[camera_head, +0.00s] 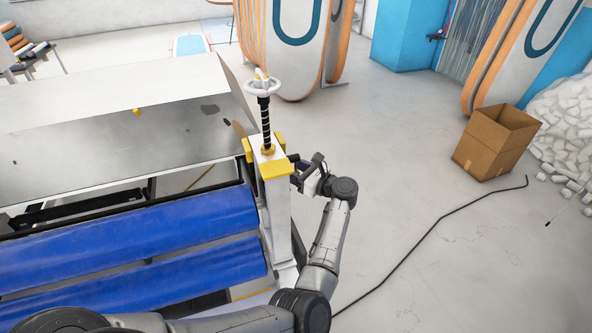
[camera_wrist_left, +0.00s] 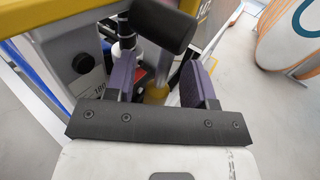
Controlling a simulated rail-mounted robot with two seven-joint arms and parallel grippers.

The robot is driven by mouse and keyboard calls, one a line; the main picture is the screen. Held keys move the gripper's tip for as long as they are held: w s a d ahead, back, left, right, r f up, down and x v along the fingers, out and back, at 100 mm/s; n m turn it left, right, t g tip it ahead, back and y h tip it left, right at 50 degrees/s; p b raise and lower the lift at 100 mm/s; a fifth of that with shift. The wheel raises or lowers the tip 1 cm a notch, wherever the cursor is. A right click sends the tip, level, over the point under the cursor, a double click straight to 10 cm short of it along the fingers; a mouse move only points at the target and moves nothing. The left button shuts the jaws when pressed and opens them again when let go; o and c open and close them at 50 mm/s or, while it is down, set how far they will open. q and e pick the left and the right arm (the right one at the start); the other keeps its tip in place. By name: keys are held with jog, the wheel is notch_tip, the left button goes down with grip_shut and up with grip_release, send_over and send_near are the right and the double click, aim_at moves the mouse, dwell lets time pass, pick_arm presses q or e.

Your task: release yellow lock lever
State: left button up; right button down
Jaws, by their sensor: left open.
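My left gripper (camera_head: 304,172) is open beside the right side of the white post (camera_head: 279,207) with the yellow cap (camera_head: 276,169). In the left wrist view, the purple-padded fingers (camera_wrist_left: 158,80) are spread apart. A small yellow part (camera_wrist_left: 156,93) shows between and beyond them, and a black cylinder (camera_wrist_left: 163,24) crosses above. I cannot tell for certain which yellow part is the lock lever, nor whether a finger touches it. My right gripper is in neither view.
A white handwheel (camera_head: 262,89) on a black screw rises from the post. Blue rollers (camera_head: 130,245) and a metal hood (camera_head: 120,110) lie to the left. A cardboard box (camera_head: 490,147) and a black cable (camera_head: 430,232) are on the floor at right; floor between is clear.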

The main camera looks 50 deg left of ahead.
pick_arm(q)
grip_shut()
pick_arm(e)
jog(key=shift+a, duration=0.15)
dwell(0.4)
